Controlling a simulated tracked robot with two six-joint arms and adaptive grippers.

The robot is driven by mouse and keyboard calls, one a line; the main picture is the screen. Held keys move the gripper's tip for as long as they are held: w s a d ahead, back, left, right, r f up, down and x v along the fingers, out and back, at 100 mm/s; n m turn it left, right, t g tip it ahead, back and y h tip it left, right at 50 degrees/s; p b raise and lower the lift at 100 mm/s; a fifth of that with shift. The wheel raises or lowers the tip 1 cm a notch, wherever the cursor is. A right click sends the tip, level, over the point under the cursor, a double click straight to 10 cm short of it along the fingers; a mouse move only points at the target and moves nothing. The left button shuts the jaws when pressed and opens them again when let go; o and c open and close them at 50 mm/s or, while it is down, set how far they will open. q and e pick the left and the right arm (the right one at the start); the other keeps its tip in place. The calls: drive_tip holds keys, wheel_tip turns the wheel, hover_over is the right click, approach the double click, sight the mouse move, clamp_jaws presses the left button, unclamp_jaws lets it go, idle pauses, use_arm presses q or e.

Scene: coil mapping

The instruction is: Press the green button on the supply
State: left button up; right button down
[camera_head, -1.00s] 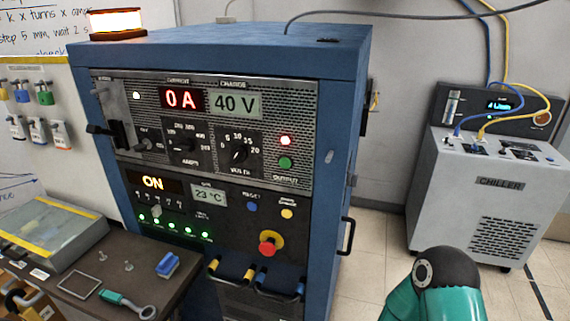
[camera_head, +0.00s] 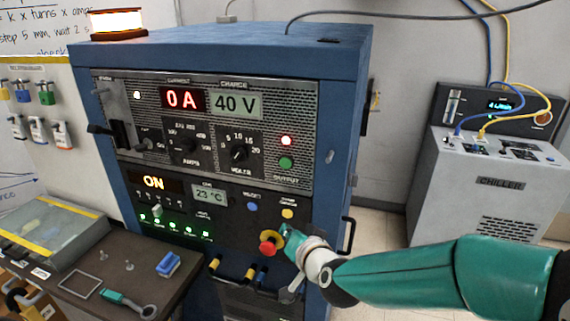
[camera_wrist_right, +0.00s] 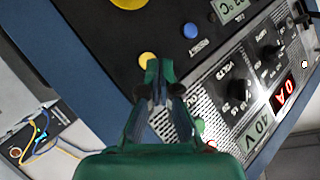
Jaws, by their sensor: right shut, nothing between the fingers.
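The blue supply cabinet (camera_head: 344,105) has a green button (camera_head: 285,163) above the OUTPUT label, under a lit red lamp (camera_head: 286,140). My right gripper (camera_head: 286,231) is shut and empty in front of the lower panel, below the green button and beside the red emergency knob (camera_head: 268,243). In the right wrist view the shut fingertips (camera_wrist_right: 153,66) lie near the yellow button (camera_wrist_right: 147,59); I cannot tell if they touch it. My left gripper is not in view.
A blue reset button (camera_head: 252,206) and a yellow button (camera_head: 288,214) are on the lower panel. A bench (camera_head: 130,259) with small tools stands left, a chiller (camera_head: 484,195) right.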

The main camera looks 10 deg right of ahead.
sight(286, 163)
drive_tip(key=s+a+r+t+y, duration=0.1)
drive_tip(key=a+r, duration=0.1)
drive_tip(key=r, duration=0.4)
drive_tip(key=s+a+r+t, duration=0.1)
drive_tip(key=a+r, duration=0.1)
drive_tip(key=r, duration=0.4)
drive_tip(key=shift+s+a+r+n+y, duration=0.15)
drive_tip(key=shift+s+a+n+y, duration=0.15)
drive_tip(key=shift+a+n+y, duration=0.1)
drive_tip(key=shift+d, duration=0.1)
drive_tip(key=shift+w+d+b, duration=0.55)
drive_tip(key=shift+w+d, duration=0.2)
drive_tip(key=shift+w, duration=0.5)
drive_tip(key=shift+w+d+b, duration=0.5)
drive_tip(key=shift+w+d, duration=0.2)
drive_tip(key=shift+w, duration=0.6)
drive_tip(key=shift+w+d+b, duration=0.55)
drive_tip(key=shift+w+d, duration=0.2)
drive_tip(key=shift+w, duration=0.5)
drive_tip(key=shift+w, duration=0.1)
drive_tip(key=shift+w+d+b, duration=0.15)
drive_tip(key=shift+w+b, duration=0.1)
drive_tip(key=shift+b, duration=0.05)
